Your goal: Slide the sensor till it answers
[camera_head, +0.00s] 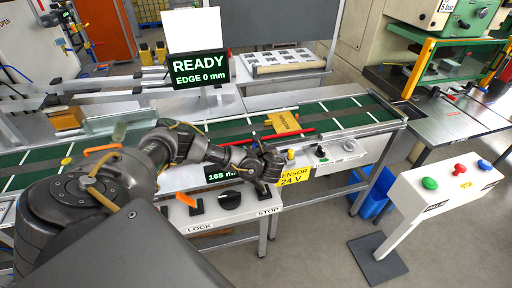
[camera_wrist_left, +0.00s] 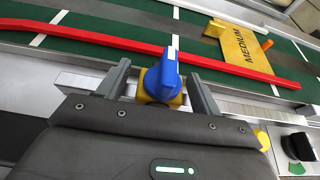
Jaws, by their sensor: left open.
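My left gripper (camera_head: 270,163) is at the front edge of the conveyor, next to the yellow SENSOR 24 V label (camera_head: 295,175). In the left wrist view its two fingers (camera_wrist_left: 160,85) are apart, one on each side of a blue piece (camera_wrist_left: 163,68) on a yellow body. I cannot tell if the fingers touch it, or if this is the sensor. A screen (camera_head: 200,69) reads READY, EDGE 0 mm. A smaller display (camera_head: 216,176), partly hidden by my arm, shows what looks like 165 mm. My right gripper is not in view.
A green conveyor (camera_head: 340,104) with white lines runs behind the gripper. A red bar (camera_wrist_left: 130,43) and a yellow MEDIUM tag (camera_wrist_left: 246,57) lie over it. A panel with a black knob (camera_head: 229,199) is in front. A button stand (camera_head: 440,190) is at right.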

